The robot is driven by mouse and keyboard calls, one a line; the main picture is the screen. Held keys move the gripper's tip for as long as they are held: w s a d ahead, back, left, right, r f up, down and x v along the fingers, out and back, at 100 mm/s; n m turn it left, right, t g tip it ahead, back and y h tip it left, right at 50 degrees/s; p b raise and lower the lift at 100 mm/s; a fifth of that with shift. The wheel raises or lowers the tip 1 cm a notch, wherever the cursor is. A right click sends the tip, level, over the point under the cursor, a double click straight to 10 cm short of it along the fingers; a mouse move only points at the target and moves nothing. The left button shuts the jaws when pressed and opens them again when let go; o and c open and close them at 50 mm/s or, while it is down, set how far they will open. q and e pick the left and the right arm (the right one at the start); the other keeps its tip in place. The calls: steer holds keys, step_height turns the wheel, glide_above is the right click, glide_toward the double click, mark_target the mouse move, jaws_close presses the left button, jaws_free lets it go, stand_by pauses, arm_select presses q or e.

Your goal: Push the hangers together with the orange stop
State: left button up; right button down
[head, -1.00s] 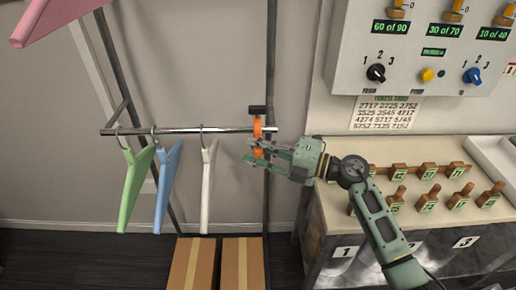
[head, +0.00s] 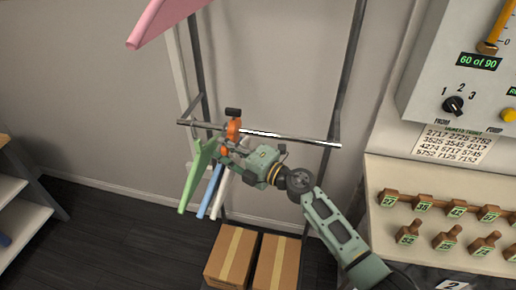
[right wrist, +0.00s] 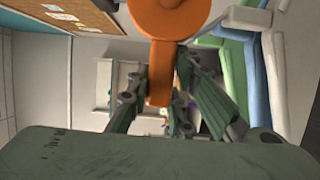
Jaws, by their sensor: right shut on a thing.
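The orange stop (head: 232,130) sits around the metal rail (head: 290,139), with a black knob above it. My right gripper (head: 230,152) is shut on the stop's lower tab, which shows between the fingers in the right wrist view (right wrist: 160,75). The green hanger (head: 197,172), blue hanger (head: 210,187) and white hanger (head: 221,196) hang bunched just left of the stop. Whether the stop touches the white hanger cannot be told. My left gripper is not in view.
A pink hanger (head: 165,22) is close at the top left. Cardboard boxes (head: 232,255) stand below the rail. A control panel (head: 450,80) and a counter with wooden-handled stamps (head: 425,202) are at the right. The rail right of the stop is bare.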

steer(key=w+a, duration=0.2)
steer(key=a, duration=0.5)
steer(key=shift+a, duration=0.15)
steer(key=c, duration=1.6)
jaws_free()
steer(key=shift+o, duration=0.2)
steer(key=v, duration=1.2)
steer(key=shift+w, duration=0.15)
